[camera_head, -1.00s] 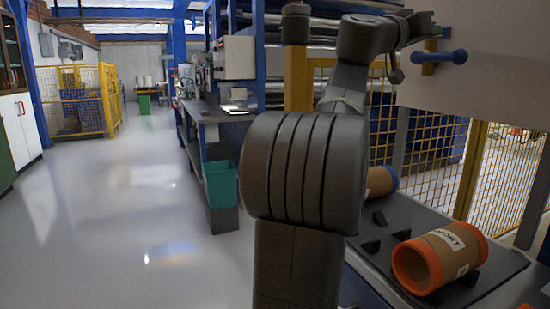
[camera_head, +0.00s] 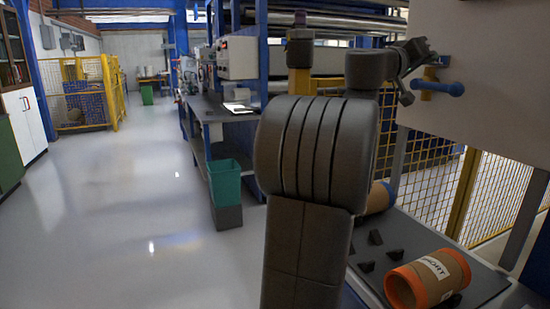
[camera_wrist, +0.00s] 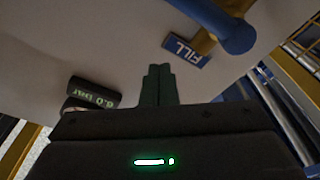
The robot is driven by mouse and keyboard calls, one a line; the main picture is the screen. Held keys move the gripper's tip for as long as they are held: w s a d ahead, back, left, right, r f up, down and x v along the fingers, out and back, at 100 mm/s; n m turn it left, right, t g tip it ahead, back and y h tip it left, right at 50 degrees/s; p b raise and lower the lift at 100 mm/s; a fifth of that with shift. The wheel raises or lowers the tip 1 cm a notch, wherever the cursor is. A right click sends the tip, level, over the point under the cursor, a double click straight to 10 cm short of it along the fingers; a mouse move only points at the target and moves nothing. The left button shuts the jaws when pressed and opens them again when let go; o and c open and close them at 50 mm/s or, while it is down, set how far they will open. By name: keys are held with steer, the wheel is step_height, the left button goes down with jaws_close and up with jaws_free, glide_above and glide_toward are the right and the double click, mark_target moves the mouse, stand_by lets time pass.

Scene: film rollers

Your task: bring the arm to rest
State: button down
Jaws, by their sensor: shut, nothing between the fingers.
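My arm rises in the middle of the head view, its upper links folded behind the large dark ribbed joint. My gripper (camera_wrist: 159,72) shows in the wrist view with its dark fingers together and nothing between them. It is in front of a pale panel (camera_wrist: 120,50). The blue lever (camera_wrist: 230,30) with a "FILL" label is to the right of the fingers, apart from them in the picture. A dark cylinder with green digits (camera_wrist: 95,92) is to their left. In the head view, the wrist end of the arm is small and beside the panel, near the blue handle (camera_head: 440,87).
A cardboard roller with orange ends (camera_head: 430,279) lies on a grey table (camera_head: 490,278) at lower right, near several small black blocks. Another roller (camera_head: 380,197) is partly hidden behind my arm. A teal bin (camera_head: 225,181) stands by the workbench. The floor at left is clear.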

steer(key=n+p, duration=0.1)
steer(key=p, duration=0.2)
steer(key=w+n+p, duration=0.1)
steer(key=n+p, duration=0.1)
steer(key=p, duration=0.1)
steer(key=w+r+n+p, duration=0.1)
steer(key=p, duration=0.3)
steer(key=shift+w+y, duration=0.15)
steer(key=shift+y, duration=0.25)
steer(key=shift+w+a+f+n+p, duration=0.15)
steer(key=shift+n+p, duration=0.25)
steer(key=shift+n, duration=0.1)
steer(key=shift+f+b, duration=0.2)
steer(key=shift+b, duration=0.3)
